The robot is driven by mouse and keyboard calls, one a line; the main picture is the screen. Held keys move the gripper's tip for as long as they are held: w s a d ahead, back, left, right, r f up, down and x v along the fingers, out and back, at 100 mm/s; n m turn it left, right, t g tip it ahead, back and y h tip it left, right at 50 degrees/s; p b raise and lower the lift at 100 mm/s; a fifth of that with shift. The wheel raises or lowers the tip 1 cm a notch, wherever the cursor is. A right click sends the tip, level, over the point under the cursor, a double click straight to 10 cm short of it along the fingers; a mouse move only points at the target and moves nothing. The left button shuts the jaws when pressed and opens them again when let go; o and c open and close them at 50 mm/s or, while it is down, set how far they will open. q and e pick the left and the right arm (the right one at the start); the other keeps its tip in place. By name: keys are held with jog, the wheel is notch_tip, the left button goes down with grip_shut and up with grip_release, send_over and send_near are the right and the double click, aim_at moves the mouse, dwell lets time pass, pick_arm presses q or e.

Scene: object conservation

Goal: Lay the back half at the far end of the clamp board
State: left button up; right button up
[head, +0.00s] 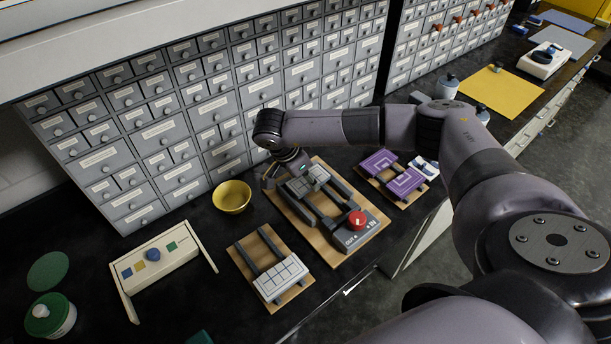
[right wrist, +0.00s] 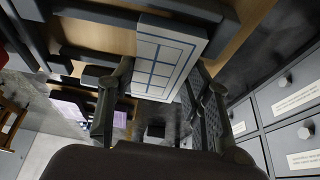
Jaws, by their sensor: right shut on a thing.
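The clamp board (head: 291,221) is a wooden board with dark rails and a red knob (head: 357,219) at its near end, beside OUT and IN labels. My right gripper (head: 285,172) is over its far left end. In the right wrist view the gripper (right wrist: 165,72) has its fingers on either side of a white tile with blue grid lines, the back half (right wrist: 160,58). In the head view this half (head: 309,178) looks grey and lies over the rails at the far end; whether it touches them is unclear. My left gripper is out of view.
A smaller board (head: 246,258) at the near left bears another white gridded tile (head: 281,278). A board with purple tiles (head: 379,163) stands to the right. A yellow bowl (head: 232,196) sits left of the clamp board. Drawer cabinets (head: 210,92) rise close behind.

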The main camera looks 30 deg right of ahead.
jog(key=shift+f+b, duration=0.45)
jog(key=shift+f, duration=0.05)
dwell(0.3)
jog(key=o, duration=1.4)
jog(key=v, duration=1.2)
